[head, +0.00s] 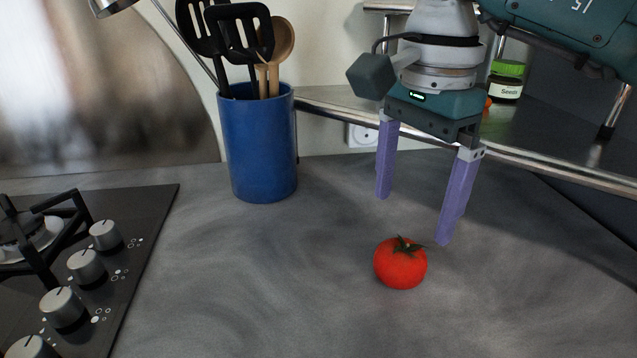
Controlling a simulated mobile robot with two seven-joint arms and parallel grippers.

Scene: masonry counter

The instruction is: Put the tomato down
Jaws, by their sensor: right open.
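A red tomato (399,266) with a green leafy top sits on the grey counter (270,280). My right gripper (413,217) is open, its two purple fingers pointing down and spread apart. It is empty. In the head view its fingertips are above and behind the tomato, one a little to the left and one to the right, with no visible contact. My left gripper is not in view.
A blue utensil holder (260,150) with spatulas and wooden spoons stands at the back. A stove with knobs (88,267) is at the left. A metal shelf (540,160) holds a green-lidded jar (507,80). The counter around the tomato is clear.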

